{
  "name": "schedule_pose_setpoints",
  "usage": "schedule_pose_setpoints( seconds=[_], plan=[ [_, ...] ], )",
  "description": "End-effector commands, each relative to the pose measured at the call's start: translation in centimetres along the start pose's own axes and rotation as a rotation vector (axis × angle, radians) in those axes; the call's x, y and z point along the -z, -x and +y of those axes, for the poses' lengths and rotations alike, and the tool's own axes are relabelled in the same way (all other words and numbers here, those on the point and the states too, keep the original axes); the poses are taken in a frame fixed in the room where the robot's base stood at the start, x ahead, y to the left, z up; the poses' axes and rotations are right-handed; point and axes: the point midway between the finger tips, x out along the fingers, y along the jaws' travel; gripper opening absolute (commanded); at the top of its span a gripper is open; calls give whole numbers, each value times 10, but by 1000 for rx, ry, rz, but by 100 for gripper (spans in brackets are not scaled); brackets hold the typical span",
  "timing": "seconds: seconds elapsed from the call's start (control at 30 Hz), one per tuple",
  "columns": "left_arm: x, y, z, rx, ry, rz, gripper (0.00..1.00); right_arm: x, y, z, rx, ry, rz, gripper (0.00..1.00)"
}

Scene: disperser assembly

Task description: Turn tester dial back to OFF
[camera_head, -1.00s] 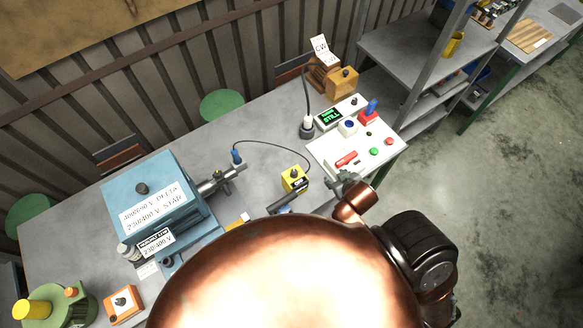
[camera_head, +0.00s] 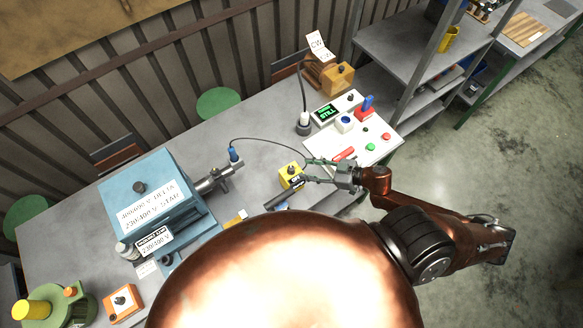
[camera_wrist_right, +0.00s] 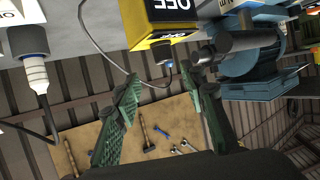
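The yellow tester (camera_head: 289,178) stands on the bench in the head view, with a black dial (camera_head: 292,170) on top. In the right wrist view the tester (camera_wrist_right: 152,30) is at the top, with a black label reading OFF on its side. The dial is small and dark there; I cannot tell which mark it points to. My right gripper (camera_head: 306,171) reaches in from the right with its green fingers spread, just right of the tester. In the wrist view the open fingers (camera_wrist_right: 160,82) are empty, below the tester. My left gripper is out of view.
A white control panel (camera_head: 384,149) with buttons and a red handle stands behind the right gripper. A blue machine (camera_head: 160,226) with a shaft is at left. A dark cable (camera_head: 270,141) arches from a blue plug near the shaft. A dark bar-like object (camera_head: 283,196) lies before the tester.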

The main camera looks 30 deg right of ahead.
Motion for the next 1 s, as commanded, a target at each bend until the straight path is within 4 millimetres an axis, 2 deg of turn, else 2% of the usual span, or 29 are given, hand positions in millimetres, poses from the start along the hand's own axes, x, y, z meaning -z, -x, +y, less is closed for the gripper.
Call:
schedule_pose_setpoints(
  seconds=[0.17, 0.4, 0.6, 0.73, 1.0],
  plan=[
    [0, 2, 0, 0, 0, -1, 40, -2, -7, -5, 33, -4, -2, 39],
    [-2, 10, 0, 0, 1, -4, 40, 0, -45, -6, 30, -4, 0, 39],
    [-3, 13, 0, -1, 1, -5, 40, -1, -69, -6, 29, -3, -1, 39],
    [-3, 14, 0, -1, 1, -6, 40, -2, -75, -7, 29, -4, -1, 39],
    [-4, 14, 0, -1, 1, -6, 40, -2, -76, -7, 29, -3, -2, 38]
  ],
)
